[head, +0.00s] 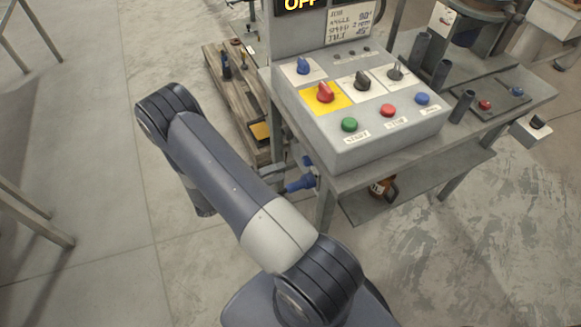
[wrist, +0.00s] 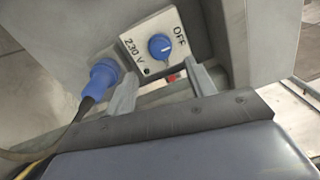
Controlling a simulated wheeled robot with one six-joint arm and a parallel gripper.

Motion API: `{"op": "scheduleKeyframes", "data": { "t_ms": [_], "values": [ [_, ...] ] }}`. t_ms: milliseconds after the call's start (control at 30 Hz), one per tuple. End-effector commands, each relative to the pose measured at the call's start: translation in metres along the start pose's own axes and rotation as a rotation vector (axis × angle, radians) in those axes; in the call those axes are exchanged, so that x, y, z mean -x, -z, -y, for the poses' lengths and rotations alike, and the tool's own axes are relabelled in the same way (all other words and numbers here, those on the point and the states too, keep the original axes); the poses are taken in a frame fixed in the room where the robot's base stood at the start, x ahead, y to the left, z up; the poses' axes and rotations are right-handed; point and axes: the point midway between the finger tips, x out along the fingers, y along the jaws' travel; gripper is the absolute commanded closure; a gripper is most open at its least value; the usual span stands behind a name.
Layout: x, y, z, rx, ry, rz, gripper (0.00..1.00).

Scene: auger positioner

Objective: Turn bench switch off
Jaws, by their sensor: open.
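The bench switch is a blue round knob (wrist: 159,46) on a white plate (wrist: 180,22) marked "OFF" and "230 V" in the wrist view. The knob has a small pale mark on its face; its exact setting is hard to read. My gripper (wrist: 160,72) is open, its two grey fingers below and to either side of the knob, apart from it, with nothing between them. In the head view my gripper is mostly hidden beside the bench's left side, and I cannot make out the switch clearly there.
A blue plug (wrist: 103,78) with a dark cable sits close left of my left finger; it also shows in the head view (head: 300,184). The control box (head: 345,150) with knobs and buttons stands on the bench above. A display (head: 300,4) reads "OFF". A wooden pallet (head: 215,65) lies behind.

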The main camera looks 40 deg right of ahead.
Motion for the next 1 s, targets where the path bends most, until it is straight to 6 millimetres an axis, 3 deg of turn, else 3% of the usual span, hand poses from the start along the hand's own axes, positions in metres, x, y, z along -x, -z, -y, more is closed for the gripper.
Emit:
{"op": "scheduleKeyframes", "data": {
  "t_ms": [233,633,767,1000],
  "values": [
    [0.025,0.0,0.0,-0.001,0.0,0.001,0.48],
    [0.025,0.0,0.0,0.0,0.001,-0.001,0.48],
    [0.017,0.0,0.001,0.0,0.002,-0.002,0.48],
    [-0.021,0.0,0.001,0.0,0.001,-0.005,0.48]
  ]
}}
